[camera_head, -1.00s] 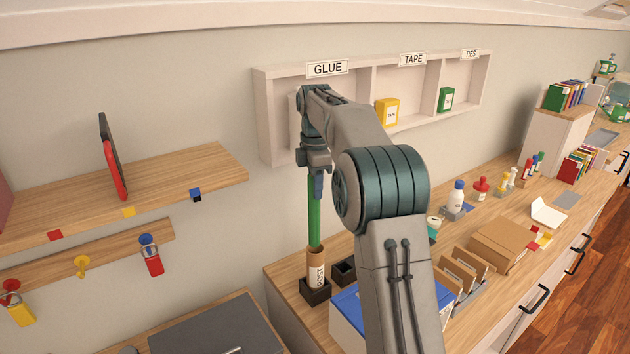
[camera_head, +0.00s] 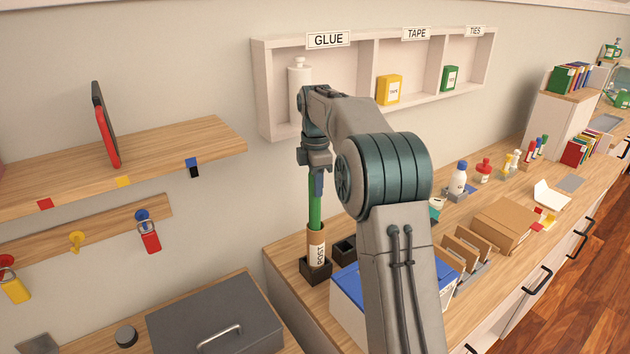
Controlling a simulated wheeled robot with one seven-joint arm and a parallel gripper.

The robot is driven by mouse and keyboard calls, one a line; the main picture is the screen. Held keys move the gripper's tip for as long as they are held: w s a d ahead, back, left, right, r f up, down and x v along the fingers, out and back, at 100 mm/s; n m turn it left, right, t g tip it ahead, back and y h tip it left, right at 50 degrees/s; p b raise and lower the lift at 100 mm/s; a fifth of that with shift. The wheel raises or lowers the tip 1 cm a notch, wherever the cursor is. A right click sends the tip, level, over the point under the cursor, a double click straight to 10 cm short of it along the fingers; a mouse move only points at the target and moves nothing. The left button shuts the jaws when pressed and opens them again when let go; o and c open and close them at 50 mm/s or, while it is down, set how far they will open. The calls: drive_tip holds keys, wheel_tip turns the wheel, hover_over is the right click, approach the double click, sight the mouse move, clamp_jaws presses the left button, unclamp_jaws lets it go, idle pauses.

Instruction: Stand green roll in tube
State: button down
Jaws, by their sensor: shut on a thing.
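The green roll (camera_head: 315,212) stands nearly upright, its lower end inside the mouth of the brown tube marked POST (camera_head: 317,247). How deep it reaches inside is hidden by the tube wall. The tube stands in a dark square holder (camera_head: 315,271) on the wooden counter. My gripper (camera_head: 317,185) points down and is shut on the top part of the green roll, above the tube.
A second dark holder (camera_head: 344,248) stands right beside the tube. A blue-lidded white box (camera_head: 350,290) is in front, partly behind my arm. The wall cubby (camera_head: 262,90) holds a white bottle (camera_head: 299,88) behind my arm. A wooden shelf (camera_head: 190,150) is at left.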

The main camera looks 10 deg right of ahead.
sight(316, 217)
drive_tip(key=shift+f, duration=0.1)
idle(0.3)
drive_tip(key=shift+f+b, duration=3.2)
drive_tip(key=shift+f, duration=2.3)
drive_tip(key=c, duration=0.6)
unclamp_jaws()
drive_tip(key=shift+r, duration=0.1)
drive_tip(key=shift+r+p, duration=3.65)
drive_tip(key=shift+r, duration=0.35)
